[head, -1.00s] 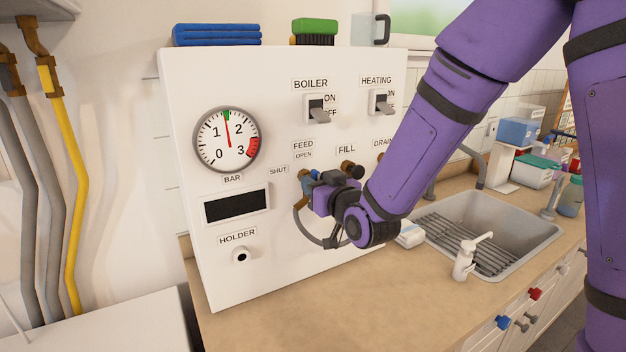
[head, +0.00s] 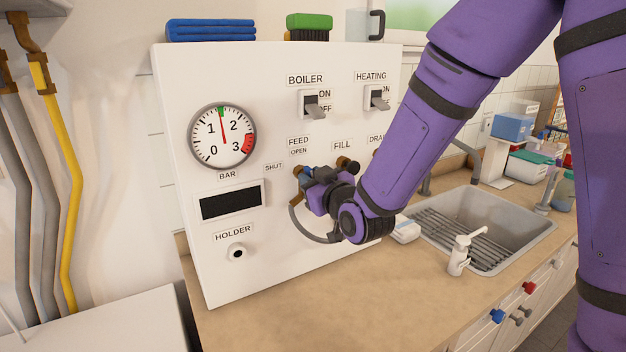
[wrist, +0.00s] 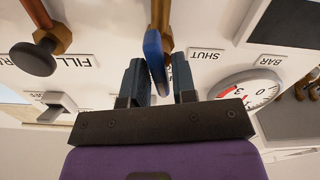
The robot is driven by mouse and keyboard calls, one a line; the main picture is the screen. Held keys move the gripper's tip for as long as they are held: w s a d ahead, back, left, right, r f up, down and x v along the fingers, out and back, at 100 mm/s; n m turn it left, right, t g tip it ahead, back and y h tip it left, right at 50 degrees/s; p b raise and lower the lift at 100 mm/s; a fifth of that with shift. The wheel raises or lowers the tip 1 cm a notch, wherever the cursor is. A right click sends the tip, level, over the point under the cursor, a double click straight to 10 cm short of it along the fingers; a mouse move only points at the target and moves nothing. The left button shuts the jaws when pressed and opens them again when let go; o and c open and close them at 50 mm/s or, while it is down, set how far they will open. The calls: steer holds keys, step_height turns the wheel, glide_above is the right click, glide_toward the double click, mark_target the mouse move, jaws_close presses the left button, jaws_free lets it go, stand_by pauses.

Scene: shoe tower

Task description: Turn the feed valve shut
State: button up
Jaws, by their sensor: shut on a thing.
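The feed valve has a blue lever (wrist: 154,62) on a brass body (wrist: 165,16), seen in the wrist view. My gripper (wrist: 159,75) has one dark finger on each side of the lever and is shut on it. In the head view my gripper (head: 312,174) is at the panel below the FEED and OPEN labels (head: 299,146), and it hides most of the lever. The SHUT label (head: 273,167) is to the left of it. The lever's exact angle is hard to tell.
The fill valve's black knob (head: 348,165) sits close to the right of my gripper. A grey hose (head: 301,226) hangs below. The BOILER switch (head: 311,105) and HEATING switch (head: 377,98) are above. A soap dispenser (head: 461,252) and sink (head: 500,232) are at the right.

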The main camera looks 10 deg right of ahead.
steer(key=n, duration=0.4)
steer(key=shift+a+n, duration=0.15)
steer(key=shift+n, duration=0.25)
steer(key=n, duration=0.3)
steer(key=shift+s+f+n, duration=0.1)
steer(key=shift+f+n, duration=0.05)
steer(key=shift+n, duration=0.15)
steer(key=n, duration=0.6)
steer(key=shift+a+f+n, duration=0.1)
steer(key=shift+f+n, duration=0.1)
steer(key=shift+n, duration=0.2)
steer(key=o, duration=0.7)
